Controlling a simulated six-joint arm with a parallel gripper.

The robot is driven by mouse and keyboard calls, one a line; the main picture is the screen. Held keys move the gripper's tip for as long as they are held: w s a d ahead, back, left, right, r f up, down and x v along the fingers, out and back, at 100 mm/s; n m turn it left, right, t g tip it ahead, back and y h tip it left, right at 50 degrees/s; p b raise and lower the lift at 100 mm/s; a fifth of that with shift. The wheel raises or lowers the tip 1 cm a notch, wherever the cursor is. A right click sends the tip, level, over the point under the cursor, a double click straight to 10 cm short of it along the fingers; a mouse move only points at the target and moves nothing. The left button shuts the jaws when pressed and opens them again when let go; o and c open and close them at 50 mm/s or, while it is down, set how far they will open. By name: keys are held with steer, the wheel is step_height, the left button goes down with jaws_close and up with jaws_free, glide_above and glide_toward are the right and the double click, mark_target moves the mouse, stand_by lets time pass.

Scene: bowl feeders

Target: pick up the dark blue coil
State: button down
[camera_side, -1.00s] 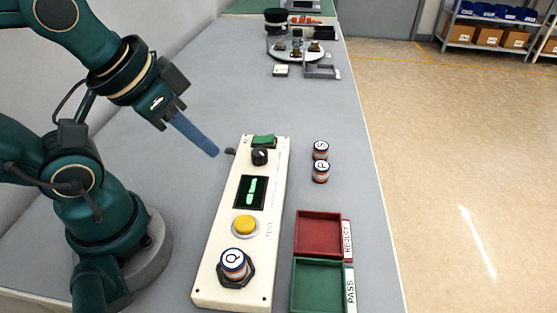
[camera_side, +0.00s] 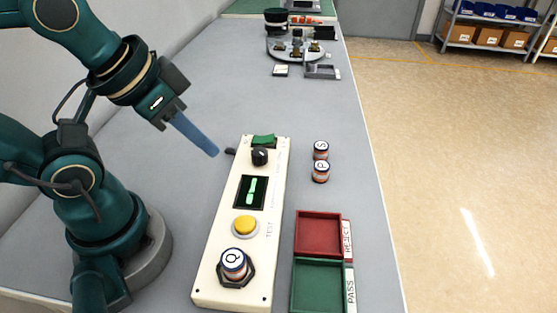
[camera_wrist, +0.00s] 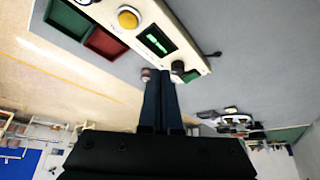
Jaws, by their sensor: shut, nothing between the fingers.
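Three short banded cylinders with lettered white tops are in the side view; their bands look dark, white and reddish, and I cannot tell which is the dark blue coil. The coil marked Q (camera_side: 234,265) stands upright in a dark hexagonal holder on the cream test panel (camera_side: 218,222). The coil marked S (camera_side: 321,151) and the coil marked P (camera_side: 321,173) stand upright on the table right of the panel. My gripper (camera_side: 215,153) is shut and empty, its blue fingers above the table, left of the panel's far end. The shut fingers also show in the wrist view (camera_wrist: 162,75).
The panel carries a yellow button (camera_side: 244,225), a green display (camera_side: 250,192), a black knob (camera_side: 260,156) and a green switch (camera_side: 263,141). A red REJECT tray (camera_side: 318,213) and a green PASS tray (camera_side: 319,262) lie right of it. A round feeder (camera_side: 297,54) stands far back.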

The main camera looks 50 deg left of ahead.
stand_by(0.4)
steer(key=shift+c, duration=1.8)
jaws_free()
steer(key=shift+s, duration=0.1)
